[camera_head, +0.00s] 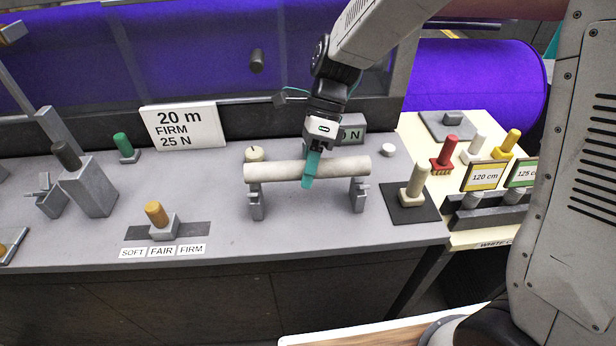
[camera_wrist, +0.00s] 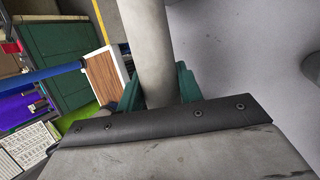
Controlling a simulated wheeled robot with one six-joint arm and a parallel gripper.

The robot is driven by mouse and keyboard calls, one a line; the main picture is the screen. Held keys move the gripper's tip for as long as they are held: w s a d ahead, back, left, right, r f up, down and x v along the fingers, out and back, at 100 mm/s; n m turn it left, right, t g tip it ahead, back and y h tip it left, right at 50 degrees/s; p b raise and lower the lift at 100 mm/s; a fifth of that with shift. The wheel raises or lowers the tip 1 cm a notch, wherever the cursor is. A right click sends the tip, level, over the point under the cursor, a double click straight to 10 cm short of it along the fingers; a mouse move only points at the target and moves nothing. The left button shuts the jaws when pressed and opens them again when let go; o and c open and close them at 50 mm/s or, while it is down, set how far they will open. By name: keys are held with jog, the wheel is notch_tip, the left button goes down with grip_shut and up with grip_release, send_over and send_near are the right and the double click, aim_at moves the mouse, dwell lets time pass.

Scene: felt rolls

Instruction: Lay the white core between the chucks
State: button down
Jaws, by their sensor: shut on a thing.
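The white core (camera_head: 345,168), a plain off-white tube, lies level across the grey bench top in the head view. My gripper (camera_head: 311,168) is shut on it near its middle, from above, with teal fingers. The wrist view shows the core (camera_wrist: 147,40) running up between the teal fingers (camera_wrist: 158,88). Two grey metal chucks stand under its ends: the left chuck (camera_head: 256,203) and the right chuck (camera_head: 358,197). The core spans both. I cannot tell whether it touches them or hangs just above.
A sign reading 20 m FIRM 25 N (camera_head: 182,128) stands behind left. An orange-knobbed selector (camera_head: 158,218) is at the front left. A beige peg stands on a black pad (camera_head: 428,211) right of the chucks. Coloured pegs and length labels (camera_head: 482,177) fill the side table.

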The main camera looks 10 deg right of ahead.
jog(key=shift+r, duration=0.65)
jog(key=shift+r, duration=1.6)
dwell(0.6)
